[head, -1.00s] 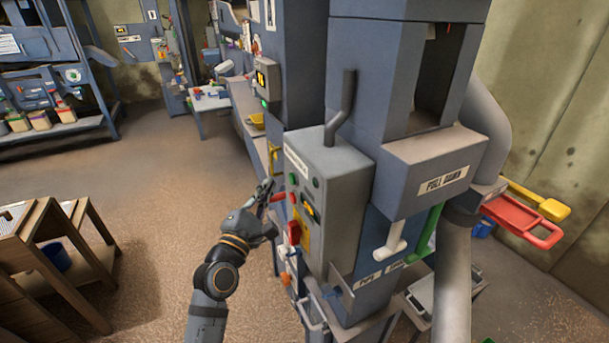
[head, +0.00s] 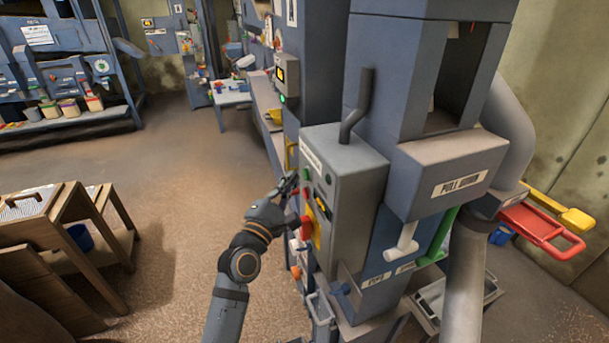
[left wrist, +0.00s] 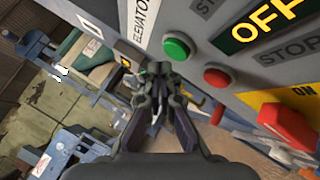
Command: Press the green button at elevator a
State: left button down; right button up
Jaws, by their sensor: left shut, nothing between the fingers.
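The green button (head: 307,174) is on the left face of a grey control box (head: 345,190). In the left wrist view the green button (left wrist: 177,47) sits beside a white label reading "ELEVATOR"; the letter after it is not readable. A red button (left wrist: 217,76) is below it to the right. My left gripper (head: 291,182) is shut and empty, in front of the panel just left of the green button. In the left wrist view its fingertips (left wrist: 158,68) are just below and left of the button; I cannot tell whether they touch the panel. My right gripper is not in view.
A red switch block (left wrist: 287,125) and a yellow "OFF" display (left wrist: 262,20) share the panel. A bent pipe handle (head: 357,105) rises from the box. A wooden bench (head: 60,230) stands at left. The floor between bench and machine is clear.

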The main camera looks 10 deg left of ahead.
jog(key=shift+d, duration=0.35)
pick_arm(q)
jog(key=shift+w, duration=0.1)
jog(key=shift+w+d, duration=0.2)
jog(key=shift+d, duration=0.2)
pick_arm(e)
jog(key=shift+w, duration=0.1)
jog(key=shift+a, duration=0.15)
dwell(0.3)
pick_arm(q)
jog(key=shift+w+d, duration=0.3)
jog(key=shift+d, duration=0.05)
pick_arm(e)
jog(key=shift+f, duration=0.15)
pick_arm(q)
jog(key=shift+a, duration=0.1)
dwell(0.5)
jog(key=shift+s+a, duration=0.55)
jog(key=shift+a, duration=0.05)
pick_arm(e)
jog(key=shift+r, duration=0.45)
